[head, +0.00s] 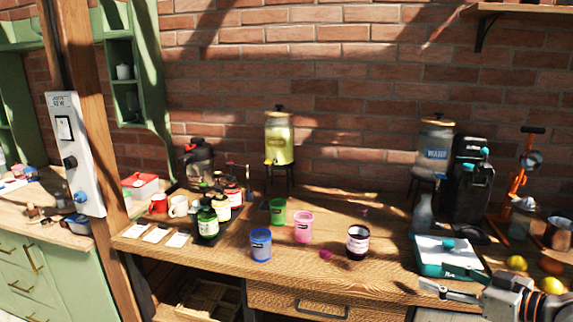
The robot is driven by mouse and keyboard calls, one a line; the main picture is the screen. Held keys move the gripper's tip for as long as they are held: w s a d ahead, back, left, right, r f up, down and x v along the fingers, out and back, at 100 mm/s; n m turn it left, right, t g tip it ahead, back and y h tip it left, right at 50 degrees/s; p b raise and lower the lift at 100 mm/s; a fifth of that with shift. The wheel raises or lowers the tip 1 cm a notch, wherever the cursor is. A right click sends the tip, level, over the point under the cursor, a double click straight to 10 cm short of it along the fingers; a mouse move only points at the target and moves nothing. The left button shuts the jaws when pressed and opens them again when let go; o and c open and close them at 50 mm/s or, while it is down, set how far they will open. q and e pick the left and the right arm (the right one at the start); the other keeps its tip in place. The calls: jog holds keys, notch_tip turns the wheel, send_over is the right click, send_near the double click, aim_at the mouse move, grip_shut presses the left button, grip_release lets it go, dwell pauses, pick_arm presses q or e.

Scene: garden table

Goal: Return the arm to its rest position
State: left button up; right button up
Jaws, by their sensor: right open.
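My right gripper (432,289) is at the lower right of the head view, with its arm coming in from the right edge. Its fingers point left and are apart, with nothing seen between them. It is at the front edge of the wooden table (345,282), just in front of a green and white box-like device (447,258). My left gripper is not in view.
A blue cup (261,244), green cup (278,211), pink cup (303,227) and dark jar (357,242) stand mid-table. Bottles, including a green one (207,222), stand left. Lemons (516,263) lie near my right arm. A black machine (471,180) stands behind.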

jog(key=s+a+f, duration=0.3)
jog(key=f, duration=0.4)
jog(key=s+a+f+h, duration=0.1)
jog(key=s+a+f, duration=0.3)
jog(key=f, duration=0.3)
jog(key=s+a+f, duration=0.3)
jog(key=f, duration=0.4)
jog(key=s+a+f+m+h, duration=0.1)
jog(key=s+a+f+h, duration=0.1)
jog(key=s+f, duration=0.4)
jog(key=s+a+f+m+g+h, duration=0.1)
jog(key=s+a+f+h, duration=0.1)
jog(key=s+f, duration=0.4)
jog(key=shift+s+a+f+g+h, duration=0.25)
jog(key=shift+s+f+g+h, duration=0.1)
jog(key=shift+s, duration=0.75)
